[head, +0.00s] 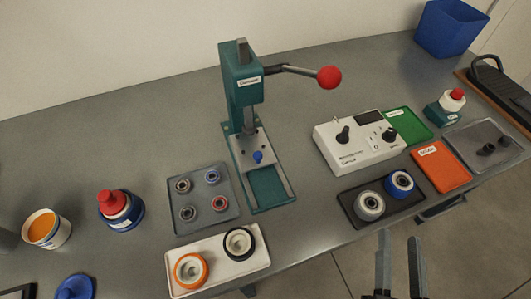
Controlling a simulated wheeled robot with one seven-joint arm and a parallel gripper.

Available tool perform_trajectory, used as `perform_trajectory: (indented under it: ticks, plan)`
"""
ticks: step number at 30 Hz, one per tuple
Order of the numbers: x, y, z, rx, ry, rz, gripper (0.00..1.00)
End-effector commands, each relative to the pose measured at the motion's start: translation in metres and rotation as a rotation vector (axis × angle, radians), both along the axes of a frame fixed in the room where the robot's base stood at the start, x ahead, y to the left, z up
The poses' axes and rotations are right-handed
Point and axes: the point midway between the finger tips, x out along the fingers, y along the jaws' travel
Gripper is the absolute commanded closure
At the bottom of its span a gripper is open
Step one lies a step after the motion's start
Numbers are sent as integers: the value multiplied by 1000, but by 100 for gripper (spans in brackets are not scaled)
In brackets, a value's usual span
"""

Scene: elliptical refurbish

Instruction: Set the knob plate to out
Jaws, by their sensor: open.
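A green arbor press (240,78) stands at the middle of the bench. A light grey plate (247,145) with a blue knob (258,157) sits at its base, below the ram. The knob is near the plate's front edge. A green bed (267,186) shows in front of the plate. My gripper (400,238) is open and empty at the bottom right, near the bench's front edge. It is to the right of the knob and nearer to me, well apart from it.
The press lever ends in a red ball (329,77) reaching right. A bearing tray (204,222) stands left of the press and a white wheel tray (181,279) in front. A dark wheel tray (345,199) and a white control box (335,153) stand right. Bare bench lies between.

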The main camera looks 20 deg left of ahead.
Motion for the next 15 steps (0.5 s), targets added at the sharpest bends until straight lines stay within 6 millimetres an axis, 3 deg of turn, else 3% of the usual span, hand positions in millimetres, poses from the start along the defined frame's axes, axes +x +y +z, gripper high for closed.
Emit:
perform_trajectory:
  ticks: [3,9,15]
  plan:
    - [43,19,12,24,-4,57,59]
    - [103,65,31,23,29,210,59]
    - [142,127,52,-52,83,448,59]
